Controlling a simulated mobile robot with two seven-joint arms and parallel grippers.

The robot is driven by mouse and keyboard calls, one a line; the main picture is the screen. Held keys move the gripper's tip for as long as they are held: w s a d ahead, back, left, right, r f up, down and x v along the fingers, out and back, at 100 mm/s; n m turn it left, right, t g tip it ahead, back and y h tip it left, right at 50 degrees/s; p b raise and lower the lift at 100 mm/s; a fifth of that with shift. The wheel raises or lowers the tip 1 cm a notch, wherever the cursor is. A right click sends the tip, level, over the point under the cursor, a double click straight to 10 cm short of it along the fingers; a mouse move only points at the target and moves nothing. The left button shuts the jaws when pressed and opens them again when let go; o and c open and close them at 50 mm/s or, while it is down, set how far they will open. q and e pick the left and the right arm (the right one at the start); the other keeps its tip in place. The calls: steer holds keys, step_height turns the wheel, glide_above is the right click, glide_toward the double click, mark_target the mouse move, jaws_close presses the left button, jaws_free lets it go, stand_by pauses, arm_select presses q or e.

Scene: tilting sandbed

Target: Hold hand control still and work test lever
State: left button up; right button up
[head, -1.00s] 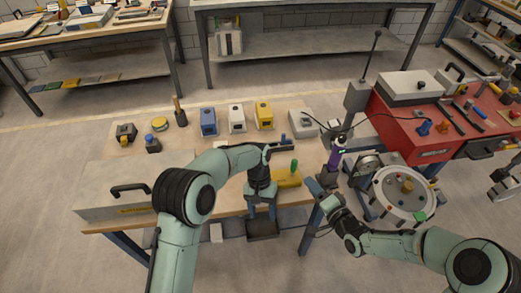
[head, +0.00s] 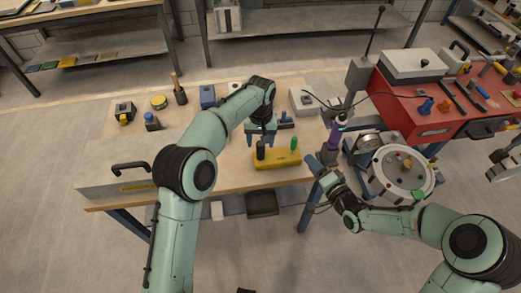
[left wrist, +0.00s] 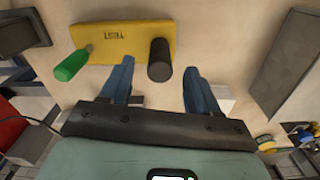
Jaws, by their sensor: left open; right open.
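A yellow box (head: 284,160) lies on the workbench, with an upright black lever (head: 260,150) at its left and a green-handled lever (head: 294,143) at its right. My left gripper (head: 262,138) is open over the box. In the left wrist view, the black lever (left wrist: 160,60) stands in line with the gap between my open left fingers (left wrist: 160,88), and nothing is gripped. The green lever (left wrist: 73,64) is outside the fingers. A purple-gripped hand control (head: 336,135) stands upright at the bench's right end. My right gripper (head: 313,164) is open just left of and below it.
A round disc plate (head: 396,172) and a red cabinet (head: 415,118) stand to the right. A grey case (head: 127,182) is on the bench's front left. A blue box (head: 207,96) and other small devices line the back. A grey box (head: 303,101) sits behind the yellow one.

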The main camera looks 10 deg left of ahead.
mark_target(260, 153)
arm_select(q)
step_height(260, 153, down, 7)
stand_by(0.3)
